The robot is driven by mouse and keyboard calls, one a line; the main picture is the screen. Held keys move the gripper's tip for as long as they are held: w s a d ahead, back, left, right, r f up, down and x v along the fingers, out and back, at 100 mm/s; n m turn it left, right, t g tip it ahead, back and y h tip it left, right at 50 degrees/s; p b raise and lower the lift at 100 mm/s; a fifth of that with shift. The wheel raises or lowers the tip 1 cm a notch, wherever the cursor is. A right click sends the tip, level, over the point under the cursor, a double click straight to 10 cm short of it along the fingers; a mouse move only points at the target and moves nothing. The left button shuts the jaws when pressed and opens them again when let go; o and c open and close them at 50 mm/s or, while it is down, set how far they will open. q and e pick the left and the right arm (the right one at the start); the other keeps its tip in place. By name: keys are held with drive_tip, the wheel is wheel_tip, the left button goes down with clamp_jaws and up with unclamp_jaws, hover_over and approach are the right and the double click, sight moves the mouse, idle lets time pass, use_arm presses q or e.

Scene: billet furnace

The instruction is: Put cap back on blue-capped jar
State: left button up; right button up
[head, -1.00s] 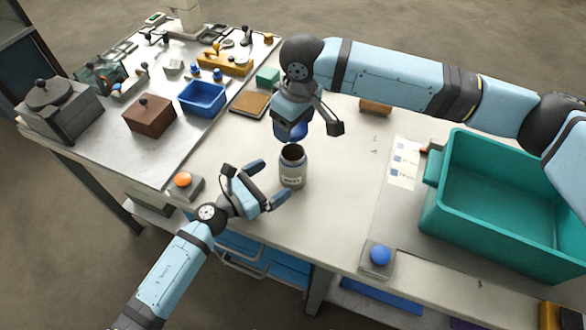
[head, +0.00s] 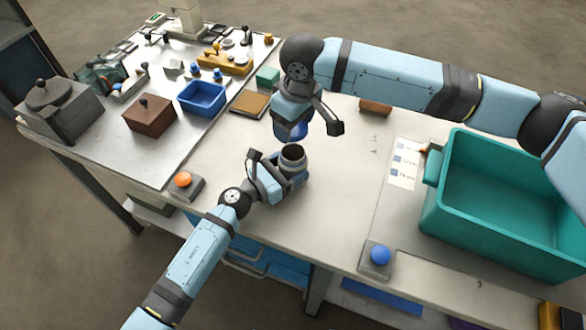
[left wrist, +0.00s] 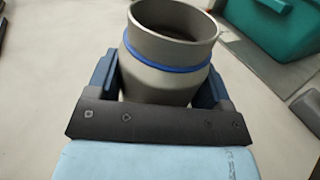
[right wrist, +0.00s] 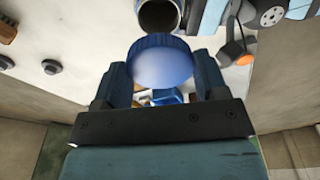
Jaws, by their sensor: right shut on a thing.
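The open jar (head: 293,156) stands upright on the bench, its dark mouth facing up. My left gripper (head: 284,175) is open around it, one finger on each side. In the left wrist view the grey jar (left wrist: 160,85) with a blue ring below its neck sits between the fingers; I cannot tell if they touch it. My right gripper (right wrist: 164,80) is shut on the blue cap (right wrist: 163,60). In the head view the cap (head: 298,133) is held just above and behind the jar, apart from it. The jar's mouth (right wrist: 158,15) shows beyond the cap in the right wrist view.
A teal bin (head: 440,215) stands at the right. An orange button (head: 183,180) and a blue button (head: 380,255) sit near the front edge. A blue tray (head: 202,98) and a brown box (head: 149,116) are at the left.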

use_arm(q)
drive_tip(key=c, duration=0.4)
use_arm(e)
hover_over(293, 147)
drive_tip(key=s, duration=0.3)
drive_tip(key=shift+w+f, duration=0.2)
drive_tip(key=shift+f, duration=2.3)
drive_tip(key=shift+f, duration=0.1)
drive_tip(key=shift+f, duration=0.8)
drive_tip(key=shift+f, duration=0.6)
